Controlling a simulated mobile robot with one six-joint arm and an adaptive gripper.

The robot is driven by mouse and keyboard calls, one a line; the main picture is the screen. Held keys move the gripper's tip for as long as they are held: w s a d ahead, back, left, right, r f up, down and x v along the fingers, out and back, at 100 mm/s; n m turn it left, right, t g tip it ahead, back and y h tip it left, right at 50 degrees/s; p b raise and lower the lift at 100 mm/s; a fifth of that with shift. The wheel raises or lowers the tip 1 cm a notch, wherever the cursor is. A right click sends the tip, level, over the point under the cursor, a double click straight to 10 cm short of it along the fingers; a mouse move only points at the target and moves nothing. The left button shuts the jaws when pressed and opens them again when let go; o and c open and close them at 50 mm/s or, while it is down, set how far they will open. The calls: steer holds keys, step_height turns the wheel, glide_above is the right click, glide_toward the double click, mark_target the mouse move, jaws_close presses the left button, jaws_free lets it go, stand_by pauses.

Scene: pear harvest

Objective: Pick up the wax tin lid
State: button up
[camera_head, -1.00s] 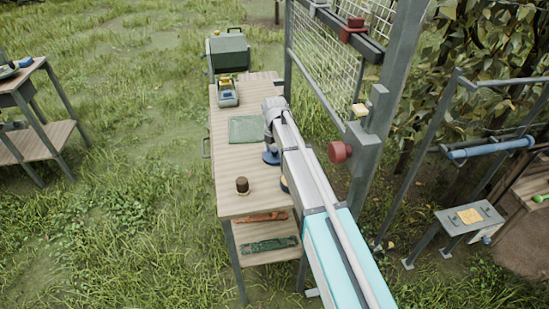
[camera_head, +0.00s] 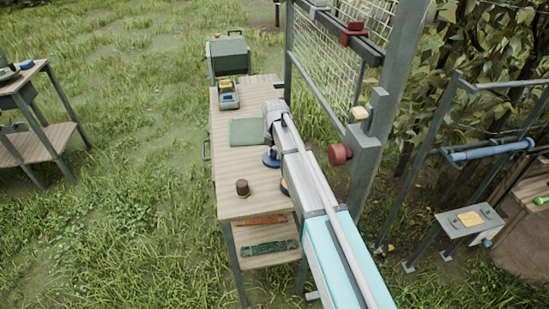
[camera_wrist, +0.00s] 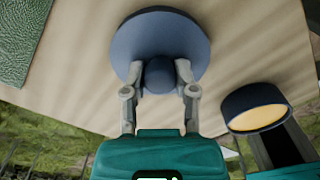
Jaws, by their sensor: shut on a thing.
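The wax tin lid (camera_wrist: 160,45) is a round dark blue disc with a knob (camera_wrist: 159,75). In the wrist view my gripper (camera_wrist: 159,78) is shut on that knob, one finger on each side. In the head view the lid (camera_head: 271,159) shows as a small blue disc below my gripper's end, over the right side of the wooden bench. I cannot tell whether it touches the bench top. The open wax tin (camera_wrist: 268,120), dark blue with yellow wax inside, is at the right in the wrist view. In the head view my arm mostly hides it.
The bench (camera_head: 233,165) holds a brown jar (camera_head: 242,187), a green mat (camera_head: 247,132) and a blue-grey device (camera_head: 228,96). A metal post (camera_head: 364,170) with a red knob (camera_head: 340,154) and a mesh panel stand close to my arm on the right.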

steer(key=shift+r, duration=0.1)
stand_by(0.3)
step_height(320, 180, up, 2)
steer(key=p, duration=0.2)
steer(key=shift+r+p, duration=0.25)
steer(key=shift+p, duration=0.1)
steer(key=s+d+r+p, duration=0.9)
steer(key=s+r+p, duration=0.1)
steer(key=shift+d+r, duration=0.15)
steer(key=shift+d, duration=0.2)
steer(key=shift+s, duration=0.1)
steer(key=shift+s+a, duration=0.1)
steer(key=shift+s, duration=0.05)
stand_by(0.3)
